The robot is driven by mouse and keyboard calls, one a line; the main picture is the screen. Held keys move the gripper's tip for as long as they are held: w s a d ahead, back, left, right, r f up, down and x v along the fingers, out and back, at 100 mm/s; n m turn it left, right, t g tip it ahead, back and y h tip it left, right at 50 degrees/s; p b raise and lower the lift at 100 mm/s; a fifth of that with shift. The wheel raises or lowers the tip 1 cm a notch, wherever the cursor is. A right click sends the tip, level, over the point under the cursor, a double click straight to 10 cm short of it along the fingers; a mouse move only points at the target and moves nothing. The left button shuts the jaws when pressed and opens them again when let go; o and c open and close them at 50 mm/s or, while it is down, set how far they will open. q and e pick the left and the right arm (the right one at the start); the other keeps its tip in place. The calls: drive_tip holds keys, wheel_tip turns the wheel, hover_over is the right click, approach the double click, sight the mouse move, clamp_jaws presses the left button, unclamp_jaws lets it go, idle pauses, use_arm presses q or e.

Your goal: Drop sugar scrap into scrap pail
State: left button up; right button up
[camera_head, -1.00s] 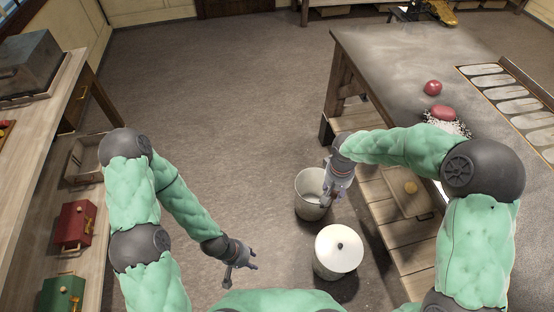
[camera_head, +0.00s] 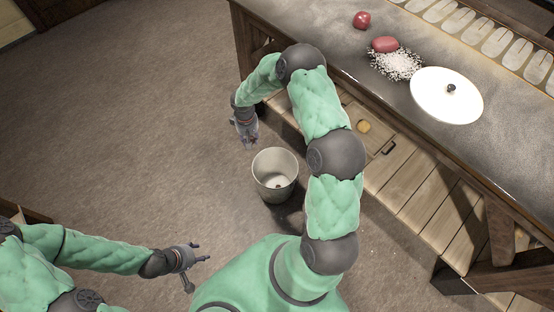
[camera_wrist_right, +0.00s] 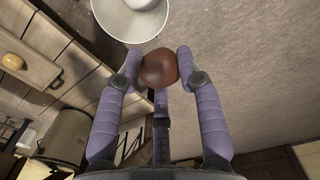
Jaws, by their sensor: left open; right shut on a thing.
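My right gripper (camera_wrist_right: 157,56) is shut on a reddish-brown round lump (camera_wrist_right: 158,70), seen in the right wrist view. In the head view this gripper (camera_head: 249,143) points down, close to an open pale pail (camera_head: 258,188) on the floor, up and left of its rim. The lump cannot be made out there. A small spot shows inside the pail. My left gripper (camera_head: 199,267) is open and empty at the lower left. A white pile (camera_head: 405,70) with a pink lump (camera_head: 385,44) lies on the worktable. Which of these is the sugar scrap, I cannot tell.
The worktable (camera_head: 330,45) holds a red round thing (camera_head: 362,20) and a white disc with a dark knob (camera_head: 440,105). Slatted wood and a drawer lie below its edge. A white round rim (camera_wrist_right: 112,18) is cut off in the wrist view. Floor at left is clear.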

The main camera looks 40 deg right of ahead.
drive_tip(key=d+f+b, duration=0.3)
drive_tip(key=d+f, duration=0.1)
drive_tip(key=f, duration=0.6)
drive_tip(key=s+d+f+b, duration=0.1)
drive_tip(key=d+f+b, duration=0.3)
drive_tip(key=f, duration=0.6)
drive_tip(key=s+d+f+b, duration=0.1)
drive_tip(key=d+f+b, duration=0.2)
drive_tip(key=f, duration=0.8)
drive_tip(key=shift+s+d, duration=0.2)
drive_tip(key=shift+d, duration=0.55)
drive_tip(key=o, duration=1)
drive_tip(key=shift+o, duration=0.2)
drive_tip(key=shift+r, duration=0.1)
wheel_tip(320, 180, up, 12)
drive_tip(key=shift+a, duration=0.2)
